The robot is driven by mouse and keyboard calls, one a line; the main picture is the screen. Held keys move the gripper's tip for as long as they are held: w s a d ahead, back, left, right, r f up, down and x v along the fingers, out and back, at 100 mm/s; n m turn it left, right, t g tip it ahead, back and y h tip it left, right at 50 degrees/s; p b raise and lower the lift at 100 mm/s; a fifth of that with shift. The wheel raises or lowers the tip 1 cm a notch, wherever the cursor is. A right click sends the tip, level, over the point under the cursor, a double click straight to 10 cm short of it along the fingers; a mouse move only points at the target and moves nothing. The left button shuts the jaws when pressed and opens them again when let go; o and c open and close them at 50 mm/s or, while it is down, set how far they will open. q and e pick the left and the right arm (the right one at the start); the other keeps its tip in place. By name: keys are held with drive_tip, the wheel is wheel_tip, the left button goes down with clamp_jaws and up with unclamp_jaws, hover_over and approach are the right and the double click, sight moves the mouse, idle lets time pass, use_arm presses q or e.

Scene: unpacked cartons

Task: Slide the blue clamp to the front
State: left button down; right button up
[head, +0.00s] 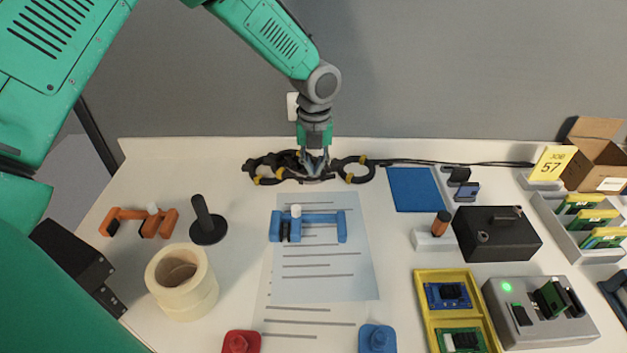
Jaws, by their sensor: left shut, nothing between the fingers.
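The blue clamp (318,219) lies across the upper part of a printed sheet (325,285) in the middle of the table. It has a white knob on top and a black part near its left end. My left gripper (315,170) points down behind the clamp, at the back of the table. It is shut and empty, apart from the clamp. A black cable bundle with yellow ties (357,172) surrounds its tips, and I cannot tell whether they touch it. My right gripper is not in view.
Left of the sheet are an orange clamp (126,215), a black stand (209,230) and tape rolls (181,300). A red (240,343) and a blue block (377,342) flank the sheet's front. A yellow tray (424,300) and black box (515,245) stand right.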

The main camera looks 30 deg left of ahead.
sight(315, 208)
use_arm(q)
drive_tip(key=f, duration=0.5)
drive_tip(key=f+b, duration=0.1)
drive_tip(key=f, duration=0.4)
drive_tip(key=shift+s+d, duration=0.1)
drive_tip(key=shift+s, duration=0.1)
drive_tip(key=s, duration=0.2)
drive_tip(key=s+d, duration=0.1)
drive_tip(key=shift+d+r, duration=0.1)
drive_tip(key=shift+r, duration=0.15)
drive_tip(key=shift+s+d, duration=0.1)
drive_tip(key=shift+d, duration=0.4)
